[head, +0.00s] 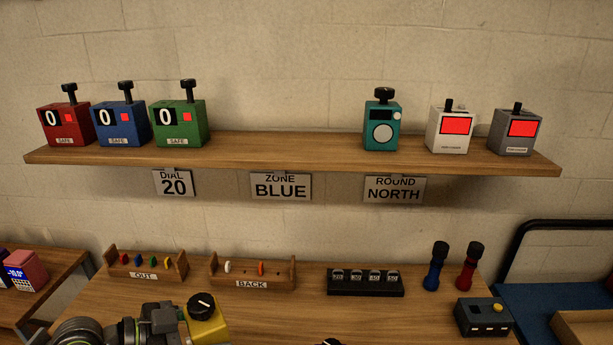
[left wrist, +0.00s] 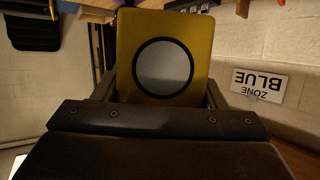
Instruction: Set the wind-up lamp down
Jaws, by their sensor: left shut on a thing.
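The wind-up lamp (head: 208,328) is a yellow box with a black knob on top, low in the head view. My left gripper (head: 184,322) is shut on it, at the near edge of the table. In the left wrist view, the lamp (left wrist: 165,65) shows its yellow face with a round grey lens between the fingers (left wrist: 160,95). The lamp's lower part is cut off in the head view, so I cannot tell whether it touches the table. My right gripper is out of view.
The wooden table (head: 290,310) holds an OUT rack (head: 145,275), a BACK rack (head: 252,284), a black numbered strip (head: 365,291), a red and a blue handle, and a dark box (head: 484,317). The wall shelf (head: 290,150) holds several boxes. Bare table lies right of the lamp.

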